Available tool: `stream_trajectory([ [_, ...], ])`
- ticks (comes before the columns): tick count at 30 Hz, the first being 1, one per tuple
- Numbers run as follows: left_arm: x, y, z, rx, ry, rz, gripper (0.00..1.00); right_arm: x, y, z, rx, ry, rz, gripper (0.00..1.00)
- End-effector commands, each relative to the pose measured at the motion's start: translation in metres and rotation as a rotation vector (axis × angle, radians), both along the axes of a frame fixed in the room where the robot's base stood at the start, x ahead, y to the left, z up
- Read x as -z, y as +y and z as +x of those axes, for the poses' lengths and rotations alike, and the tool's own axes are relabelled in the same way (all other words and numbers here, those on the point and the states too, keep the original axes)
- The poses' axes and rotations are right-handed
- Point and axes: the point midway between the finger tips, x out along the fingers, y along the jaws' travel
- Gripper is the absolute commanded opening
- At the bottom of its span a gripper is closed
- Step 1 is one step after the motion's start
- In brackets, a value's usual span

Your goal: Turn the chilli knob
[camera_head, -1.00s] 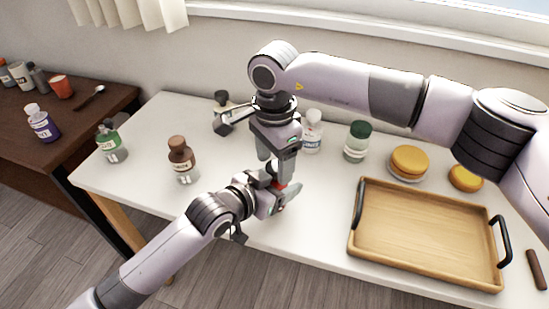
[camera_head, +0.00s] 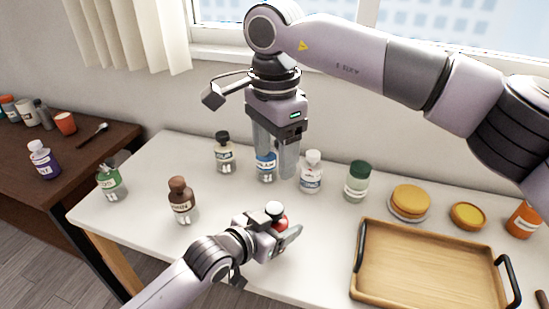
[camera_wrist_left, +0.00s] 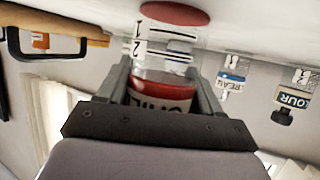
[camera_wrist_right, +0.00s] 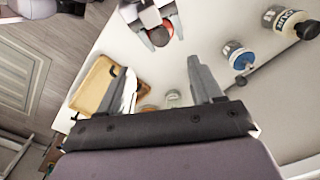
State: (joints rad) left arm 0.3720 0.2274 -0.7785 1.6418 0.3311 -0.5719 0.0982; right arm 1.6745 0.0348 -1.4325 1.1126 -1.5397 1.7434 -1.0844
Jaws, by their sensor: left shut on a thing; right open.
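In the left wrist view the bottle (camera_wrist_left: 163,93) shows red contents, a partly covered label, a clear band marked 1 and 2, and a red disc. The fingers hide its sides. The right wrist view also shows the bottle (camera_wrist_right: 159,35) in that gripper. My right gripper (camera_head: 276,158) is open and empty, raised behind the bottle and apart from it, with fingers pointing down.
Several labelled bottles stand behind: one dark-capped (camera_head: 225,155), one blue (camera_head: 266,167), one white-capped (camera_head: 311,175), one green-lidded (camera_head: 357,182). A brown bottle (camera_head: 181,203) stands left. A wooden tray (camera_head: 374,295) lies right. The white table is clear around the held bottle.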

Motion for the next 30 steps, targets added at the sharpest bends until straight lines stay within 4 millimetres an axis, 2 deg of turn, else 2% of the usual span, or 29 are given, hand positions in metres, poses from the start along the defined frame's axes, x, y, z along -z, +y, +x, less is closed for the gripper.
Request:
stream_trajectory([
  [8, 0.000, 0.000, 0.000, 0.000, 0.000, 0.000, 0.31, 0.001, 0.000, 0.000, -0.031, 0.001, 0.001, 0.66],
  [15, 0.000, 0.000, 0.000, 0.000, 0.000, 0.000, 0.31, 0.003, 0.002, -0.002, -0.236, 0.001, 0.001, 0.66],
  [20, 0.000, 0.000, 0.000, 0.000, 0.000, 0.000, 0.31, 0.008, 0.002, -0.002, -0.310, 0.001, 0.000, 0.66],
  [23, 0.000, 0.000, 0.000, 0.000, 0.000, 0.000, 0.31, 0.019, 0.001, -0.002, -0.318, 0.004, 0.000, 0.66],
  [30, 0.000, 0.000, 0.000, 0.000, -0.001, -0.001, 0.31, 0.066, 0.001, -0.003, -0.315, 0.004, -0.001, 0.66],
])
